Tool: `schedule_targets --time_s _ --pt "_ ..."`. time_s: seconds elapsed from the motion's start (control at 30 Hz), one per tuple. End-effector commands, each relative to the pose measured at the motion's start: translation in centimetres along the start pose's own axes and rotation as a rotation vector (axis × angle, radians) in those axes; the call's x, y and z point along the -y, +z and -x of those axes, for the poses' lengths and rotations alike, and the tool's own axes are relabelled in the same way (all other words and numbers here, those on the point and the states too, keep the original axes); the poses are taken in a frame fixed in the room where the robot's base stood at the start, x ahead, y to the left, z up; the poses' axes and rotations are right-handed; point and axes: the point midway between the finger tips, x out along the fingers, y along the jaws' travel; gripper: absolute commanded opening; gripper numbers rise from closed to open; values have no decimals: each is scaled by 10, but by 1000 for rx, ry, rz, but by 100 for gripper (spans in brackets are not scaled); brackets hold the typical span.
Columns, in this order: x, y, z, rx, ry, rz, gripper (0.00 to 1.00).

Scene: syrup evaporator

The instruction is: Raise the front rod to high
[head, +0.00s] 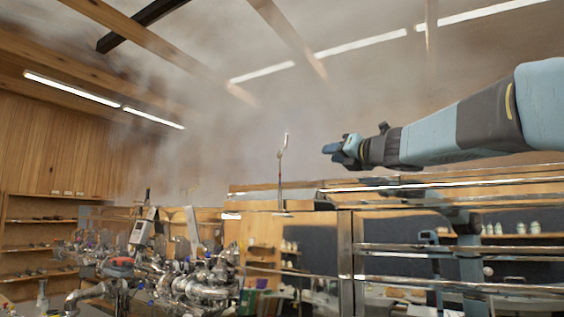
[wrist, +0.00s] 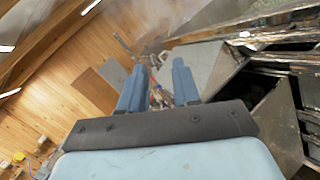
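A thin upright metal rod (head: 280,182) with a bent, pale top stands above the evaporator's upper edge, near the middle of the head view. I take it as the front rod; no second rod shows clearly. My gripper (head: 330,150) is to the right of the rod's upper part, pointing left, with a visible gap in the picture between them. In the wrist view my gripper (wrist: 158,76) has its two blue fingers apart, with no clear object held between them. A small thin shape beyond the fingers is too blurred to identify.
Metal rails and panels of the evaporator (head: 345,262) run below my arm. Shiny pipes and valves (head: 205,280) crowd the lower left. Wooden shelves (head: 40,222) stand at the far left. Steam hangs around the rod; the space above the rails looks open.

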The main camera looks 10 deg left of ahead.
Motion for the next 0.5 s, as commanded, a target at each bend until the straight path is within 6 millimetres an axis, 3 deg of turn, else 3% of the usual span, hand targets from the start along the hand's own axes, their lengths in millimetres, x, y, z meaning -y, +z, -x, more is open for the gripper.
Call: schedule_targets --time_s 0.07,0.2,0.5 --pt "-14 -9 -20 -79 94 163 32" --pt "-27 -24 -35 -175 205 365 32" --pt "-32 -35 -52 -223 259 460 32"
